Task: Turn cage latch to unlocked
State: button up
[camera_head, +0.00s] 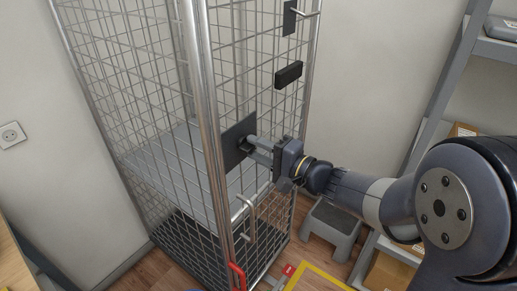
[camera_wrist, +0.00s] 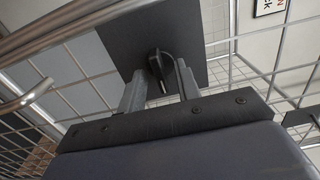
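The roll cage (camera_head: 208,110) is a tall wire-mesh cage with metal posts. Its latch sits on a dark square plate (camera_head: 234,152) on the front side, and the plate also shows in the wrist view (camera_wrist: 125,38). My gripper (camera_head: 253,148) reaches in from the right, with its fingertips at the plate. In the wrist view the dark latch handle (camera_wrist: 157,67) stands between the two grey fingers of my gripper (camera_wrist: 160,80). Gaps show beside the handle, more clearly on the left, so the fingers look open around it. Contact is hard to tell.
A bent metal handle (camera_head: 249,218) sticks out below the latch, and a dark block (camera_head: 288,74) is above it. A grey step stool (camera_head: 332,226) stands behind my arm. A shelf rack (camera_head: 440,110) with boxes is at the right.

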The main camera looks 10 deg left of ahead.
grip_shut()
jog(key=shift+f+m, duration=0.1)
jog(key=shift+m, duration=0.3)
jog(key=m+b, duration=0.3)
jog(key=m, duration=0.8)
jog(key=shift+m+p, duration=0.3)
jog(key=shift+m, duration=0.1)
jog(key=m+p, duration=0.2)
jog(key=m, duration=0.4)
dwell(0.3)
